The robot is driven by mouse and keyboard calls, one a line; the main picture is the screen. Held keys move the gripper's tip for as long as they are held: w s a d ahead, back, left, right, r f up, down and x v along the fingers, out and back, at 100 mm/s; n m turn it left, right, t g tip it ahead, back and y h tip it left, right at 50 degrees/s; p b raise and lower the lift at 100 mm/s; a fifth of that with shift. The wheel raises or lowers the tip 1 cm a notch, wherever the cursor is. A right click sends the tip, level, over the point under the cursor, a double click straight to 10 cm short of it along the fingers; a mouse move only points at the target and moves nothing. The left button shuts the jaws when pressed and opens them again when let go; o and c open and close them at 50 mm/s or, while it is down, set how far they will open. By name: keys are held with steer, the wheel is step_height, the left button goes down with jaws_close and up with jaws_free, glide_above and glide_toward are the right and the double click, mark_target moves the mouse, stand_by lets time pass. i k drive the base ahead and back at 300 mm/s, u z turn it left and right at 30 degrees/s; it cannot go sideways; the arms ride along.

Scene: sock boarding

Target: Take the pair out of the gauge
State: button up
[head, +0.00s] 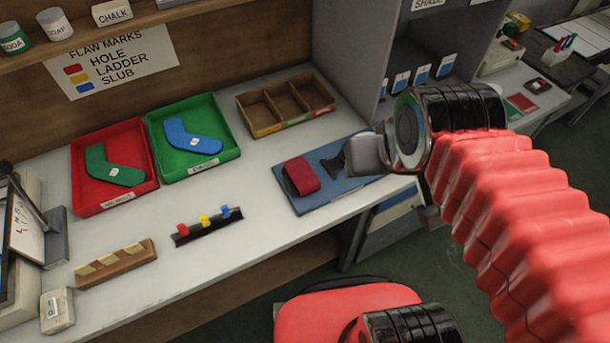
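A dark red folded bundle (302,176), which looks like the pair, sits on a blue board (320,197) at the right end of the bench. A dark edge shows along its left side; I cannot tell whether this is part of the gauge. My gripper (331,163) is just right of the bundle, low over the board, with a small gap between them. Its dark fingers look spread and hold nothing that I can see. The board's right part is hidden behind my gripper.
A red tray (76,172) holds a green sock, and a green tray (234,151) holds a blue sock. An empty wooden divided box (268,130) stands behind the board. A pegged black bar (208,230) and wooden block (117,264) lie in front. A grey cabinet wall rises behind the board.

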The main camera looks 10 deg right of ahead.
mark_target(302, 177)
steer(key=k, duration=1)
steer(key=u, duration=1.2)
steer(key=i, duration=0.45)
